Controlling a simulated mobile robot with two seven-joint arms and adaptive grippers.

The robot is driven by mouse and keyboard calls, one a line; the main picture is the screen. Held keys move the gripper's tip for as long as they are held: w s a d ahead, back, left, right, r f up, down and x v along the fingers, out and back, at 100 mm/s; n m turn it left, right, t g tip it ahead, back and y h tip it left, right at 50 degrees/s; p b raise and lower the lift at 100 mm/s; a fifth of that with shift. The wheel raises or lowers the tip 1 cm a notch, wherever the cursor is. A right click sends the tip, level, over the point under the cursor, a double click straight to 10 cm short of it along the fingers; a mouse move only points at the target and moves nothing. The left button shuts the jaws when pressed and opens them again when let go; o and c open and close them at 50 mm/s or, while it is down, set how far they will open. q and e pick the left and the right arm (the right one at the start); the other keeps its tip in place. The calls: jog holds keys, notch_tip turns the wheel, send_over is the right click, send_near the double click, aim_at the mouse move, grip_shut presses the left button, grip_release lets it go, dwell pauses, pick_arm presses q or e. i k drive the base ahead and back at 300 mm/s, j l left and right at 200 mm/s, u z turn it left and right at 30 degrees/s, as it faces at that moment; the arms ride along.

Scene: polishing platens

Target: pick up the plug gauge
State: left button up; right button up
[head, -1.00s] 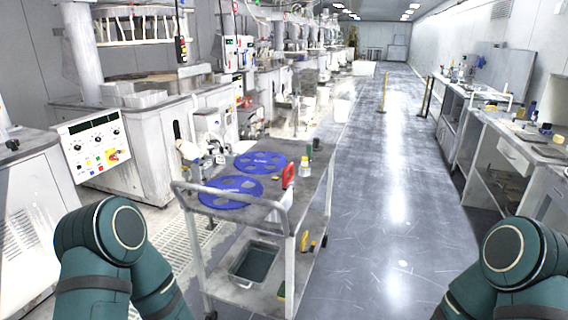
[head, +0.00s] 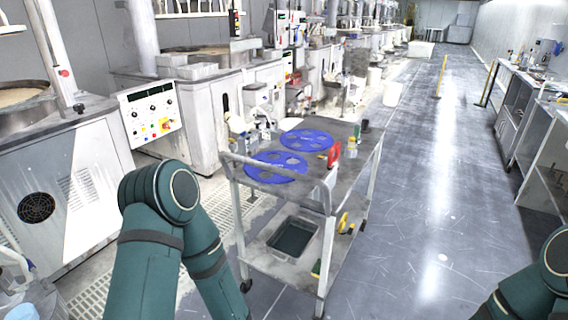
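I cannot pick out the plug gauge for certain. A grey cart (head: 305,199) stands ahead of me, and its top holds several small items. Among them are a red item (head: 333,155), a bottle with a yellow cap (head: 351,148) and a small dark green item (head: 364,126). A yellow and black item (head: 343,223) is on the lower shelf, too small to name. Only the upper parts of my two arms show, at the lower left and lower right. Both grippers are out of view.
Two blue perforated discs (head: 277,167) lie on the cart top. Polishing machines with a white control panel (head: 151,114) line the left. A workbench (head: 541,92) stands along the right wall. The aisle floor (head: 428,190) is clear.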

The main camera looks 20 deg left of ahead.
aim_at(357, 130)
jog(key=i+l+z, duration=0.3)
jog(key=i, duration=0.3)
jog(key=i+l+z, duration=0.3)
jog(key=i, duration=0.3)
jog(key=i+z, duration=0.3)
jog(key=i, duration=0.3)
jog(key=i+u, duration=0.25)
jog(key=i, duration=0.15)
jog(key=i+l+u, duration=0.35)
jog(key=i+u, duration=0.15)
jog(key=i, duration=0.25)
jog(key=i+l+u, duration=0.25)
jog(key=u, duration=0.25)
jog(key=i+l+u, duration=0.45)
jog(key=k+j, duration=0.05)
jog(key=k, duration=0.05)
